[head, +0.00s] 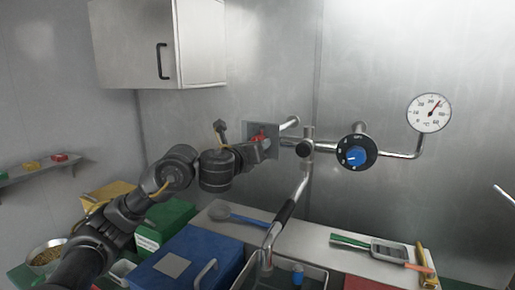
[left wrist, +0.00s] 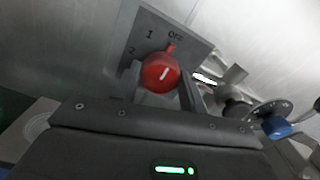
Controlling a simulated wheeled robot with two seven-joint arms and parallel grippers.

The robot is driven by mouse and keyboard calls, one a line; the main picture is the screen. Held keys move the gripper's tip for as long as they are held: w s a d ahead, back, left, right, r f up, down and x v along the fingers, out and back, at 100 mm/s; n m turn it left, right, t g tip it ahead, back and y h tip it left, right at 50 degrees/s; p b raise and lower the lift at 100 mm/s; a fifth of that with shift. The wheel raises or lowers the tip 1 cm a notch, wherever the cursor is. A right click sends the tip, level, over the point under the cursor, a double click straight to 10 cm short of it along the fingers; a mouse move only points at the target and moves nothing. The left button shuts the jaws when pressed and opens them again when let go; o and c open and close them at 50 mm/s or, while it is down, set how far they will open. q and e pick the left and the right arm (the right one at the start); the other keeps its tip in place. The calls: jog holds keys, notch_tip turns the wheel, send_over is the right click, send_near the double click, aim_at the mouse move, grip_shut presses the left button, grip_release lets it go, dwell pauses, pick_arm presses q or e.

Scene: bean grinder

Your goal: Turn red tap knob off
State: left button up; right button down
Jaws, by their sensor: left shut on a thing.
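The red tap knob (head: 257,138) is on a grey plate (head: 247,130) on the metal wall. In the left wrist view the red knob (left wrist: 159,73) has a white mark, and its red tab points up toward the printed OFF; 1 and 2 are printed to the left. My left gripper (head: 264,145) reaches in from the left and is shut on the red knob. In the left wrist view a finger of the gripper (left wrist: 166,92) shows along the knob's right side; the grip is partly hidden. My right gripper is in neither view.
Right of the plate are metal pipes, a black valve (head: 305,148), a blue knob (head: 356,156) on a black dial and a round gauge (head: 429,113). Below stand a blue box (head: 170,262), a sink (head: 313,279) and a counter with tools. A wall cabinet (head: 135,45) hangs above.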

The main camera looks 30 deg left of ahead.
pick_arm(q)
jog(key=shift+f, duration=0.1)
jog(key=o, duration=1)
jog(key=s+p, duration=0.6)
jog(key=s, duration=0.1)
jog(key=s+p, duration=0.3)
jog(key=s, duration=0.1)
jog(key=shift+d, duration=0.3)
jog(key=shift+w, duration=0.1)
